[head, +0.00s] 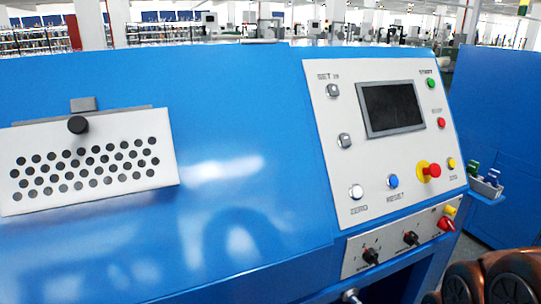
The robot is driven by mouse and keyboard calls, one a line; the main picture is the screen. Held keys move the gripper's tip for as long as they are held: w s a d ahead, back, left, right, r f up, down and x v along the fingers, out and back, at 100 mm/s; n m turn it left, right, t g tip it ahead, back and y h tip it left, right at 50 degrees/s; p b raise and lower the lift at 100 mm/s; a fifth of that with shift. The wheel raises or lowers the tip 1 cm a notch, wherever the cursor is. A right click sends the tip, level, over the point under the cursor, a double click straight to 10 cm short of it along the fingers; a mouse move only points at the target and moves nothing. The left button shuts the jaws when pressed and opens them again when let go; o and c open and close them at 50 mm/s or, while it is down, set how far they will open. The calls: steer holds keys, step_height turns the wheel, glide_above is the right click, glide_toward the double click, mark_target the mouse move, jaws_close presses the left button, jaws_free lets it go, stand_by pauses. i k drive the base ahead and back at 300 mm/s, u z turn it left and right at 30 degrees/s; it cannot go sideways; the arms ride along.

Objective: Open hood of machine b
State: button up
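A large blue machine (240,120) fills most of the head view, with a sloped front face. A white perforated plate (90,160) with rows of round dark holes is on its left part. A black round knob (78,125) is at the plate's upper edge, below a small grey block (83,104). I see no label that tells which machine is b, and I cannot tell which part is the hood or where its seam runs. My gripper is not in view.
A white control panel (380,140) with a dark screen (391,108), coloured buttons and a red emergency knob (431,170) is at right. Black rotary switches (371,256) sit below it. A small blue tray (486,188) juts out at right. Brown rounded shapes (505,275) fill the bottom right corner.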

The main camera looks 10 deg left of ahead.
mark_target(246, 221)
steer(key=u, duration=3.2)
steer(key=k, duration=0.4)
steer(key=u, duration=0.75)
